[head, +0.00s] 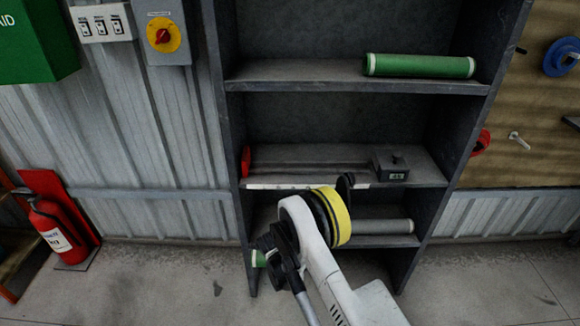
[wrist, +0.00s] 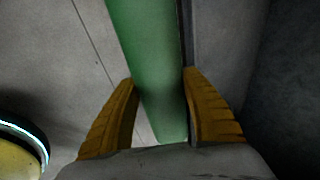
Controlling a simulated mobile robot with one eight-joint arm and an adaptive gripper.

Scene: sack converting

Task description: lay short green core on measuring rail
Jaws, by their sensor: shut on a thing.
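In the wrist view, the two yellow fingers of my gripper (wrist: 159,76) are shut on a green core (wrist: 148,40), one on each side of it. In the head view, a green end with a pale rim, likely of this core (head: 259,258), shows low at the left side of the shelf unit. My arm hides the rest of it and my fingers there. The measuring rail (head: 310,166) lies on the middle shelf, with a red end piece (head: 246,161) at left and a dark block with a small display (head: 391,167) at right. I see no core on the rail.
Another green core (head: 419,65) lies on the upper shelf. A grey core (head: 381,226) lies on the lower shelf, partly behind my arm. The shelf unit's left upright (head: 226,130) stands close to my gripper. A fire extinguisher (head: 58,226) stands at far left. The floor between is clear.

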